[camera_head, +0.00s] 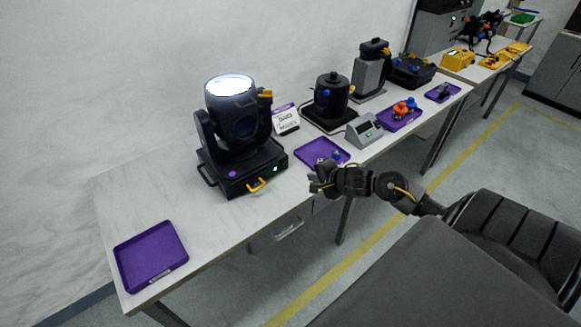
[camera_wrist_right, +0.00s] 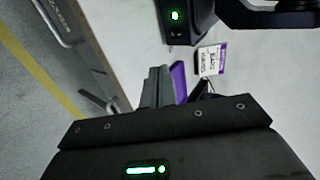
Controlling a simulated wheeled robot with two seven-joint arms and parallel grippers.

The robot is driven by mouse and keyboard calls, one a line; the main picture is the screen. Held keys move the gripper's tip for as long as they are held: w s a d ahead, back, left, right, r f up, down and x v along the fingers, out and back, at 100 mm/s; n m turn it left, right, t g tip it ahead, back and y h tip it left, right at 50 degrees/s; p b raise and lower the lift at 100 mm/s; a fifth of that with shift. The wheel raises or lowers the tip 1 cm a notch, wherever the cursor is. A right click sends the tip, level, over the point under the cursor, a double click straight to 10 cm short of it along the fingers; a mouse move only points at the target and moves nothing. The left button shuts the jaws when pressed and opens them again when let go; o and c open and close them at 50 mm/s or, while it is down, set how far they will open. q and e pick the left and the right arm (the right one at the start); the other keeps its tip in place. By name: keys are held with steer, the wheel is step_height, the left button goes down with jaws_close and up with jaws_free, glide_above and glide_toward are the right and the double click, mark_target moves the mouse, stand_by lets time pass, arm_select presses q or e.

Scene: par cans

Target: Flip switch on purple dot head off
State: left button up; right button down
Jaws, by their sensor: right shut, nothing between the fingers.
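The black moving head light (camera_head: 238,130) with a purple dot on its base stands on the near part of the long table, its lens lit white. A small green light glows on the base's right front corner, by the switch (camera_head: 276,169). In the right wrist view the base corner (camera_wrist_right: 188,22) shows at the top, with the green light and the small dark switch (camera_wrist_right: 178,35) below it. My right gripper (camera_head: 316,183) is shut and empty, at the table's front edge, right of the head and apart from it. It also shows in the wrist view (camera_wrist_right: 157,72). My left gripper is out of view.
An empty purple tray (camera_head: 150,257) lies at the table's near left end. Another purple tray (camera_head: 318,152) with small parts lies behind my right gripper. A label card (camera_head: 285,119), a black pot-like device (camera_head: 331,100) and a grey meter box (camera_head: 364,130) stand farther along.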

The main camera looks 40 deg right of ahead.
mark_target(284, 165)
steer(key=b+x, duration=0.1)
steer(key=x, duration=0.9)
steer(key=shift+w, duration=0.15)
steer(key=shift+w+f, duration=0.2)
steer(key=shift+w, duration=1.65)
